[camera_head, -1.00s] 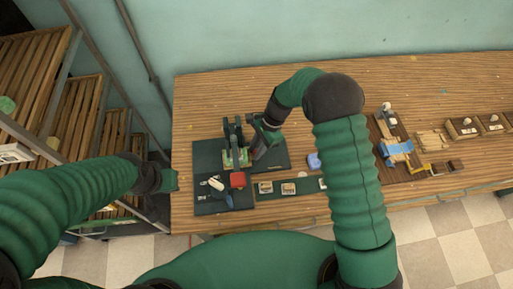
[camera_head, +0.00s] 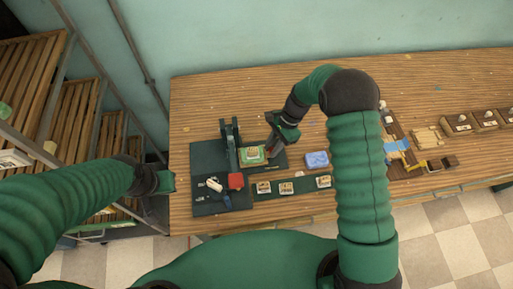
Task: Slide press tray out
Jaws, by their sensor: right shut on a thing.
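The press (camera_head: 229,134), dark with upright posts, stands on a dark green mat (camera_head: 208,155) at the left of the table. The green press tray (camera_head: 243,160) lies just right of the press posts, with a small yellowish piece (camera_head: 253,149) on it. My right gripper (camera_head: 272,149) is at the tray's right side, shut on the tray; its fingertips are small and partly hidden by its own body. My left gripper (camera_head: 168,182) hangs near the table's left edge, away from the press; its fingers are too unclear to read.
A red block (camera_head: 236,181) and small tools lie on the mat in front of the press. Several small stamped pieces sit on a green strip (camera_head: 302,186) along the front. A blue dish (camera_head: 317,160) stands right of my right gripper. The back of the table is clear.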

